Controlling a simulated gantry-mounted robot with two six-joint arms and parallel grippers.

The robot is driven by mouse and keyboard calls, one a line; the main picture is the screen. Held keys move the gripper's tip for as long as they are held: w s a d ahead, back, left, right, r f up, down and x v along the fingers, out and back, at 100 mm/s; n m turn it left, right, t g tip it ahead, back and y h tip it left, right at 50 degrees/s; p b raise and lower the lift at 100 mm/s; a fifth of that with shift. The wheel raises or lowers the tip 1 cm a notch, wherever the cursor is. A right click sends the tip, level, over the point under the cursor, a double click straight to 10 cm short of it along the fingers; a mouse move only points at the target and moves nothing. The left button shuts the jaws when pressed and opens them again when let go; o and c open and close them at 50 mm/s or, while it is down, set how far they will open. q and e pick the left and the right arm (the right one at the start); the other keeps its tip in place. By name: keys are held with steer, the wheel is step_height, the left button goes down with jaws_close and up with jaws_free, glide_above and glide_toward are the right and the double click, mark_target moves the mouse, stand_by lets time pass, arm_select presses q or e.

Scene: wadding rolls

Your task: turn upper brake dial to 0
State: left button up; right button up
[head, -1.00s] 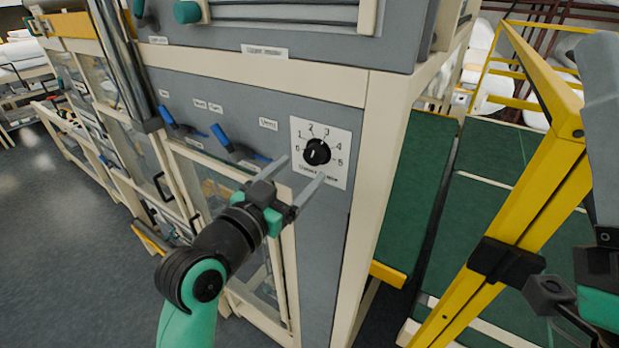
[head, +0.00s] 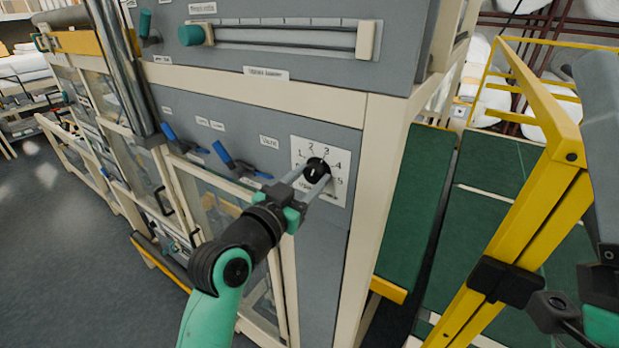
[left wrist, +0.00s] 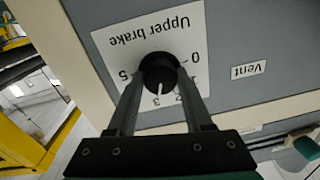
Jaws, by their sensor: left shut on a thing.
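The upper brake dial (head: 317,171) is a round black knob on a white plate (head: 336,188) marked with numbers, on the grey panel. My left gripper (head: 313,179) is shut on the knob, one finger on each side. In the left wrist view, the dial (left wrist: 158,73) sits between the fingertips, and the plate reads "Upper brake" upside down. The knob's white mark points toward the 3 there. The fingers hide part of the scale, including the 4. Part of my right arm's end shows at the right edge of the head view, but its jaw opening is unclear.
Blue-handled levers (head: 236,163) stick out of the panel left of the dial. A cream corner post (head: 373,205) stands right of it. A yellow frame (head: 510,225) and green surfaces (head: 412,205) lie farther right. A slider (head: 285,34) is above.

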arm_select(q)
jaws_close()
